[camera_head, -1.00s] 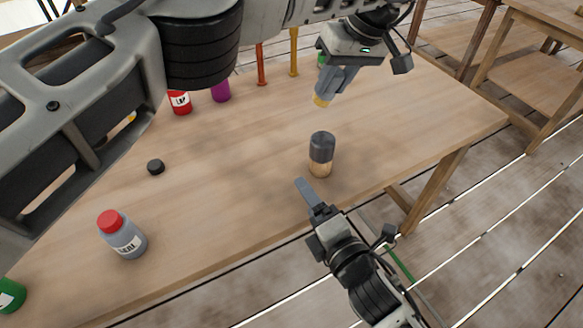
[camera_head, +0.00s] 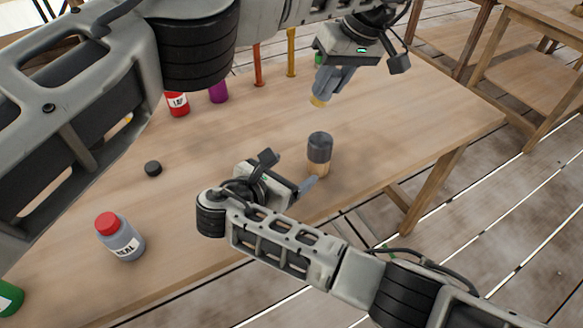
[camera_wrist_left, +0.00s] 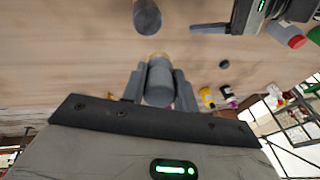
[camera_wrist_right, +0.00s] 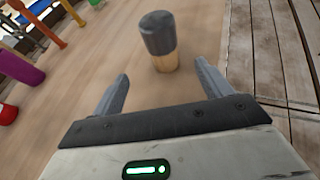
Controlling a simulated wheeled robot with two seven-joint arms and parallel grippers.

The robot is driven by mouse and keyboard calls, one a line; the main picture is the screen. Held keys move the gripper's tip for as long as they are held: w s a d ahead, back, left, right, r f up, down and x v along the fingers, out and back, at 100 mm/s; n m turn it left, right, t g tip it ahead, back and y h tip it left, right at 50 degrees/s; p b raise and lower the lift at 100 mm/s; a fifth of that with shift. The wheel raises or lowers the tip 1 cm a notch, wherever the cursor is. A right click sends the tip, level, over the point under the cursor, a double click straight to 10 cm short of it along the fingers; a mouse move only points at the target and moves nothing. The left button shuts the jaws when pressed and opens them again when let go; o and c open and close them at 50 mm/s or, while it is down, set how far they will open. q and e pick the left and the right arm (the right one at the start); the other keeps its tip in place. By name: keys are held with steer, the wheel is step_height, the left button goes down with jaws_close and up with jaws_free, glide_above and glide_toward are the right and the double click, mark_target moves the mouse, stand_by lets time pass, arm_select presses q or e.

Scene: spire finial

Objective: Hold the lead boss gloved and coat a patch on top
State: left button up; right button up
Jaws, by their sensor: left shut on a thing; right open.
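The lead boss (camera_head: 320,147) is a dark grey rounded cap on a short pale wooden post, upright on the table. It also shows in the right wrist view (camera_wrist_right: 157,33) and at the top of the left wrist view (camera_wrist_left: 147,16). My left gripper (camera_head: 327,88) is shut on a grey cylinder with a yellowish end (camera_wrist_left: 159,82), held above the table behind the boss. My right gripper (camera_wrist_right: 162,84) is open and empty, low beside the boss. The boss stands beyond its fingertips, between their lines. A grey bottle with a red cap (camera_head: 121,240), labelled SEAL, stands front left.
A small black disc (camera_head: 153,168) lies on the table. A red container (camera_head: 177,104), a purple one (camera_head: 219,92), an orange post (camera_head: 258,66) and a yellow post (camera_head: 291,54) stand at the back. A green container (camera_head: 8,298) is at front left. Table right of the boss is clear.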

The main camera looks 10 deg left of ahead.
mark_target(319, 155)
steer(key=shift+w+d+h, duration=0.3)
steer(key=shift+w+d, duration=0.05)
steer(key=shift+w, duration=0.05)
steer(key=x, duration=1.1)
steer(key=shift+s+f, duration=0.1)
steer(key=shift+f, duration=0.05)
steer(key=shift+a, duration=0.1)
steer(key=c, duration=1.1)
arm_select(q)
step_height(319, 155, down, 3)
steer(key=shift+s+a+f+g+h, duration=0.1)
steer(key=shift+g+h, duration=0.1)
steer(key=shift+h, duration=0.3)
steer(key=shift+a+r+g+h, duration=0.1)
steer(key=shift+g+h, duration=0.1)
steer(key=shift+h, duration=0.3)
steer(key=shift+a+f+h, duration=0.1)
steer(key=shift+f+h, duration=0.55)
steer(key=shift+h, duration=0.25)
steer(key=shift+f, duration=1.85)
